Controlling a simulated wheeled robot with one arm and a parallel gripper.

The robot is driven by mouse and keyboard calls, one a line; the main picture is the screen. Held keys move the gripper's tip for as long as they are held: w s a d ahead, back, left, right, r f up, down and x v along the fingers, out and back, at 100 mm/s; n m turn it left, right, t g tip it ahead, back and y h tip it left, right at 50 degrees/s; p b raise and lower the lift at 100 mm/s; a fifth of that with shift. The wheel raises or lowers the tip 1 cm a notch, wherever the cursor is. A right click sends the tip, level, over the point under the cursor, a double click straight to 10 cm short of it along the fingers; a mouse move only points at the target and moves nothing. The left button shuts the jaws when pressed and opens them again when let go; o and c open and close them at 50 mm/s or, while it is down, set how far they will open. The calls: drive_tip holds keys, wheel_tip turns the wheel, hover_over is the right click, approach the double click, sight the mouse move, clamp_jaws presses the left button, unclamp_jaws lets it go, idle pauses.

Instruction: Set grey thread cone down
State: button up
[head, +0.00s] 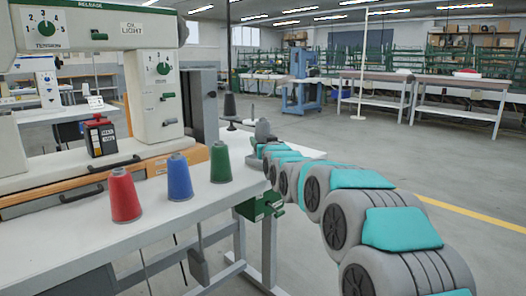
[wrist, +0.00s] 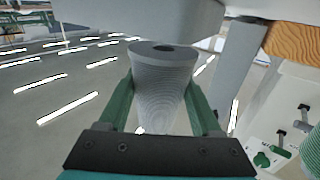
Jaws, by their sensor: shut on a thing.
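The grey thread cone (wrist: 163,90) is between the two green fingers of my gripper (wrist: 160,82) in the wrist view. The fingers press on its sides, and its end with a dark hole shows. In the head view my arm reaches over the right part of the white table (head: 190,210). A small grey shape (head: 262,128) at the arm's far end is probably the held cone. My fingers are too small to make out there. I cannot tell whether the cone touches the table.
Red (head: 123,195), blue (head: 179,177) and green (head: 220,163) cones stand in a row on the table.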

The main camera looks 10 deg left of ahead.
drive_tip(key=shift+f, duration=1.75)
drive_tip(key=shift+f, duration=0.1)
drive_tip(key=shift+f, duration=0.15)
drive_tip(key=o, duration=1.4)
drive_tip(key=shift+r, duration=0.25)
drive_tip(key=shift+b+v, duration=0.4)
drive_tip(key=shift+v, duration=5.55)
